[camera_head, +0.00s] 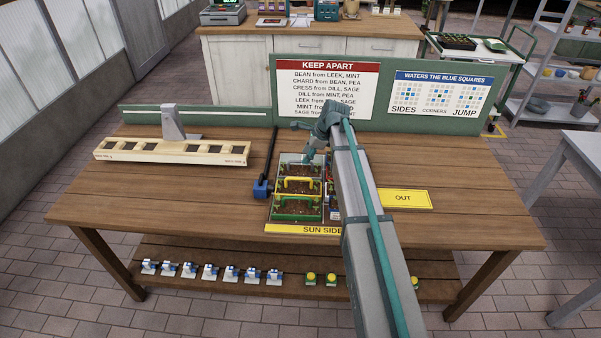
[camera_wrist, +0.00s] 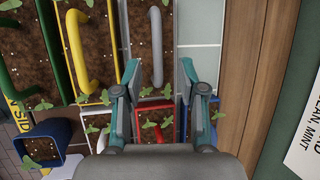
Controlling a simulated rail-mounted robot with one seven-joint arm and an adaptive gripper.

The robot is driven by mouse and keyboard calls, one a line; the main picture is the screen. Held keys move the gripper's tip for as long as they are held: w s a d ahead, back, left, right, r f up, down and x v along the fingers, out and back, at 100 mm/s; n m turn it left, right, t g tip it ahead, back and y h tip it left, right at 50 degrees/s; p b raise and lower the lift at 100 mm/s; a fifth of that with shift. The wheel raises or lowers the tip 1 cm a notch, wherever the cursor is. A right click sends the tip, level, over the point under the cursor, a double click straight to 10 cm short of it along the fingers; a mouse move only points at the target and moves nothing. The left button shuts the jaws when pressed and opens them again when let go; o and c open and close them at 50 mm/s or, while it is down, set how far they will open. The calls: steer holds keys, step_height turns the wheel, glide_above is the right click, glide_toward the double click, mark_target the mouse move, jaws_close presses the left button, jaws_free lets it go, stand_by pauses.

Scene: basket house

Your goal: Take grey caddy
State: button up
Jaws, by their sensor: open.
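The grey caddy (camera_wrist: 142,36) holds dark soil with small seedlings, and its grey bar handle (camera_wrist: 156,45) runs lengthwise in the wrist view. In the head view the grey caddy (camera_head: 290,170) is at the back of the planter bed, partly hidden by my arm. My gripper (camera_wrist: 158,75) is open, its two fingers spread over the grey caddy with the handle's lower end showing between them. The fingers hold nothing. In the head view my gripper (camera_head: 309,158) hangs over the back of the bed. Whether the fingers touch the caddy cannot be told.
A yellow-handled caddy (camera_wrist: 92,70) sits next to the grey one, with a green one (camera_head: 296,208) beyond it. A red-handled caddy (camera_wrist: 155,145) is close below the fingers. The yellow OUT mat (camera_head: 403,198) is clear. A blue box (camera_head: 261,188) stands left of the bed.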

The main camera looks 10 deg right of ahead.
mark_target(300, 168)
steer(key=shift+a+p+x, duration=0.2)
steer(key=shift+p+x, duration=0.95)
steer(key=shift+x, duration=1.45)
steer(key=shift+s, duration=0.15)
steer(key=shift+c, duration=0.2)
jaws_close()
steer(key=shift+r, duration=0.1)
